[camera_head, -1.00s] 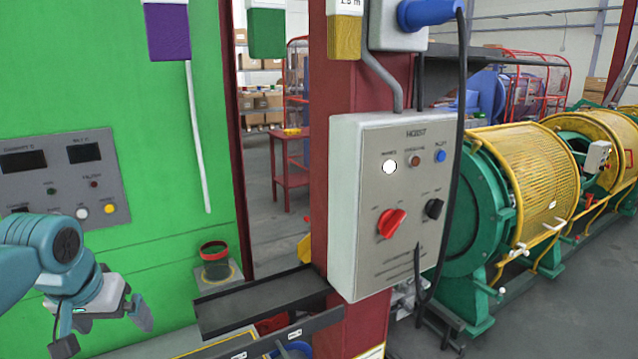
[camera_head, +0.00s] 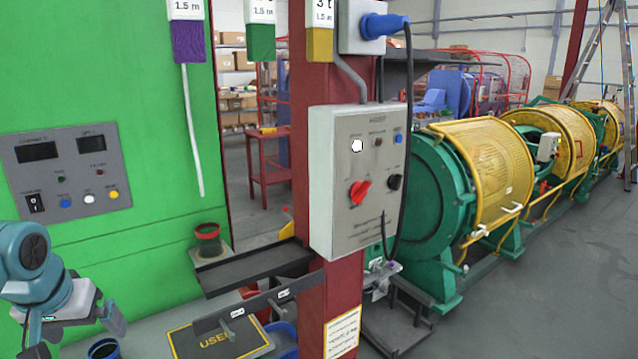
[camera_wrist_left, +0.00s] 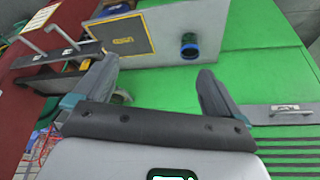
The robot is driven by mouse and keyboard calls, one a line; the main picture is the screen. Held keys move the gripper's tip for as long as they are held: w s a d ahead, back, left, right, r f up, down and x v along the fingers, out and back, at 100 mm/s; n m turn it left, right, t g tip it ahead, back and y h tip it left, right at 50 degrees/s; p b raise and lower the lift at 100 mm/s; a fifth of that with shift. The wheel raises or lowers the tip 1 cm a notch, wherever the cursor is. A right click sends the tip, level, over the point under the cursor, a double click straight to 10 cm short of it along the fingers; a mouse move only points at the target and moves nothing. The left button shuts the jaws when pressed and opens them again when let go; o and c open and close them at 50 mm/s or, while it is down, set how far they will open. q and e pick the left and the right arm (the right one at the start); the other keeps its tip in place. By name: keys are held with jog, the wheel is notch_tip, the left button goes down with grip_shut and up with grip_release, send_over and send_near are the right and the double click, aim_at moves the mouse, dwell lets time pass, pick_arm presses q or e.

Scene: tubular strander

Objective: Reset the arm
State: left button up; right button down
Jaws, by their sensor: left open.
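My left gripper (camera_head: 108,322) is at the lower left of the head view, in front of the green cabinet (camera_head: 110,230). Its fingers are apart and nothing is between them. In the left wrist view, the two grey fingers (camera_wrist_left: 155,88) stand open, with the grey bench top and green cabinet beyond them. My right gripper does not show in either view.
A grey hoist box (camera_head: 365,185) with a red knob hangs on a red post (camera_head: 330,285). A black tray (camera_head: 255,268) juts out beside it. A dark board marked USED (camera_head: 180,343) lies on the bench. The yellow-and-green strander (camera_head: 480,165) stands right; grey floor (camera_head: 560,270) is clear in front.

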pick_arm(q)
jog(key=w+d+f+m+g+h, duration=0.1)
jog(key=d+f, duration=0.4)
jog(key=f, duration=0.4)
jog(key=w+d+f+h, duration=0.1)
jog(key=d+f, duration=0.4)
jog(key=f, duration=0.4)
jog(key=w+d+f+m+g+h, duration=0.1)
jog(key=d+f+h, duration=0.1)
jog(key=d+f, duration=0.55)
jog(key=s+d+f, duration=0.3)
jog(key=s+f, duration=0.3)
jog(key=s+d+f+g+h, duration=0.1)
jog(key=s+d+f, duration=0.3)
jog(key=s+f, duration=0.3)
jog(key=s+d+f+g, duration=0.1)
jog(key=s+d+f, duration=0.2)
jog(key=s+f, duration=0.3)
jog(key=shift+s+d+f+n, duration=0.25)
jog(key=shift+s+d+n, duration=0.1)
jog(key=shift+s, duration=0.2)
